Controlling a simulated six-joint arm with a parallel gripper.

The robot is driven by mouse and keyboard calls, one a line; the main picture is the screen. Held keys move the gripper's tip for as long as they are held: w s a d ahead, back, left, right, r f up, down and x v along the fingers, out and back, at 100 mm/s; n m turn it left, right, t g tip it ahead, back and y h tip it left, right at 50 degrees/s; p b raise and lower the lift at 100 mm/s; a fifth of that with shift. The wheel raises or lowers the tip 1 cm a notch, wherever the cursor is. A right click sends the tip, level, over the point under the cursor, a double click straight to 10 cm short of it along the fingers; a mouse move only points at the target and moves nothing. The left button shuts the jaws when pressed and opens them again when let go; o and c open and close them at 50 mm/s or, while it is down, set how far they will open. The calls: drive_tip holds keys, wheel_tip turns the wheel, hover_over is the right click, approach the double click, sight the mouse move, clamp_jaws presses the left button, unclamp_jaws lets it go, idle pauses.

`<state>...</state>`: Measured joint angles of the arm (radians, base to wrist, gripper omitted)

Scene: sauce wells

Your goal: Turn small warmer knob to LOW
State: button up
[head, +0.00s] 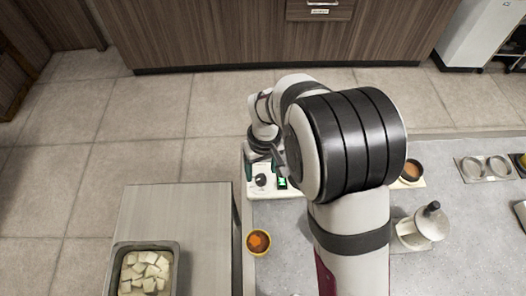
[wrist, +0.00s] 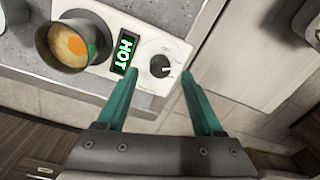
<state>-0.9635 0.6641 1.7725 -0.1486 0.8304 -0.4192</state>
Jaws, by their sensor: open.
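The warmer (wrist: 178,48) is a white panel with a black knob (wrist: 159,66) on a round marked dial. Beside the knob, a lit display (wrist: 124,53) reads HOT in green. In the head view, the knob (head: 261,180) and the green display (head: 282,183) show at the counter's left edge, beside my arm. My gripper (wrist: 159,74) has two teal fingers spread apart, with the knob appearing between their tips and nothing held. I cannot tell whether the fingers touch it. The dial's lettering and the knob's exact setting are too small to read.
A dark pot (wrist: 45,48) with yellowish-orange food sits on the warmer. An orange-filled bowl (head: 258,242) stands on the counter nearby. A metal tray (head: 116,262) of pale cubes is at lower left.

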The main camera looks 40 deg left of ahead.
sight(264, 177)
wheel_tip(264, 177, up, 13)
drive_tip(key=shift+w, duration=0.3)
drive_tip(key=shift+d, duration=0.1)
drive_tip(key=d+r+m, duration=0.3)
drive_tip(key=d+m, duration=0.1)
drive_tip(key=d, duration=0.5)
drive_tip(key=d+r+m, duration=0.2)
drive_tip(key=d+m, duration=0.2)
drive_tip(key=d, duration=0.6)
drive_tip(key=s+d+f+m+y, duration=0.1)
drive_tip(key=s+d+f+m, duration=0.1)
drive_tip(key=s+d+m, duration=0.8)
drive_tip(key=shift+s+d+y, duration=0.2)
drive_tip(key=shift+d+y, duration=0.1)
drive_tip(key=shift+d, duration=0.55)
